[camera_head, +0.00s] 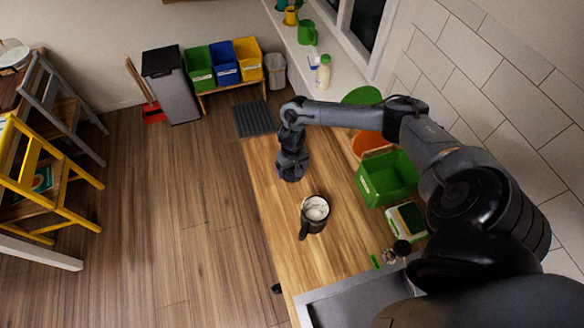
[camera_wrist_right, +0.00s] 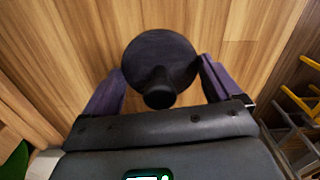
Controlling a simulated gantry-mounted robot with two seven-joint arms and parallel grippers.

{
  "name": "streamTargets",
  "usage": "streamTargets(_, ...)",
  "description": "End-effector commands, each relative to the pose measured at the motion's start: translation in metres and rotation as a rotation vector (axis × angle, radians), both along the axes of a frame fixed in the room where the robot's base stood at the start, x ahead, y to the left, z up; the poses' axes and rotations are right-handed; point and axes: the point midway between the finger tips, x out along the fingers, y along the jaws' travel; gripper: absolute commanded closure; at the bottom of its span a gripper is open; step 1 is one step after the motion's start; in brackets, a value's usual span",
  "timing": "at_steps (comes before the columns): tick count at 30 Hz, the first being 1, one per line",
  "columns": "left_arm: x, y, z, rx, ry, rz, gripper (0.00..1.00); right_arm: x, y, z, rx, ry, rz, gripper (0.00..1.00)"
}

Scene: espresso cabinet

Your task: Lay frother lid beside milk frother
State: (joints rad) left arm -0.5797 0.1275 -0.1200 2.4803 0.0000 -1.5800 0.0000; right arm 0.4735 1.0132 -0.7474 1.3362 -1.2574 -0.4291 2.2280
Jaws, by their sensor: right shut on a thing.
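The milk frother (camera_head: 315,210) is a dark jug with white inside. It stands open on the wooden counter, its handle pointing toward the front left. My right gripper (camera_head: 291,168) is beyond it, low over the counter's left part. In the right wrist view the frother lid (camera_wrist_right: 160,62), a dark round disc with a knob, sits between the fingers of the right gripper (camera_wrist_right: 160,88), which is shut on it. Whether the lid touches the counter is hard to tell. My left gripper is not in view.
The wooden counter (camera_head: 270,228) has bare room around the frother. A green crate (camera_head: 386,180), an orange round item (camera_head: 368,142) and a green-and-white box (camera_head: 407,219) stand to the right. A sink (camera_head: 350,304) is at the front. The counter's left edge is close to the gripper.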

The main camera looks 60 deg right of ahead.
Motion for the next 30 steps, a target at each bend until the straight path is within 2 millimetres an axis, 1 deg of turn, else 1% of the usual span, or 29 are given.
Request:
streamTargets(7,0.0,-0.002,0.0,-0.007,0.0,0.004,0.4,0.0,0.0,-0.003,0.0,0.0,-0.001,0.38)
streamTargets(8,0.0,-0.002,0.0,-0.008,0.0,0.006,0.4,0.0,0.0,-0.002,0.0,0.0,-0.001,0.04)
streamTargets(9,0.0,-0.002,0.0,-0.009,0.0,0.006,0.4,0.0,0.0,-0.002,0.0,0.0,-0.001,0.0)
streamTargets(16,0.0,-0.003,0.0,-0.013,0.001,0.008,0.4,0.0,0.0,-0.002,-0.001,-0.001,0.0,0.0)
streamTargets(20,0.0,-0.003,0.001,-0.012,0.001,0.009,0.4,0.001,0.0,0.005,0.0,-0.001,-0.001,0.0)
streamTargets(23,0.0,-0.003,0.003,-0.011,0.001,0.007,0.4,0.001,0.0,0.017,0.0,-0.003,0.0,0.0)
streamTargets(30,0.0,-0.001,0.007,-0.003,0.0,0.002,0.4,0.001,-0.001,0.06,-0.002,-0.002,0.0,0.0)
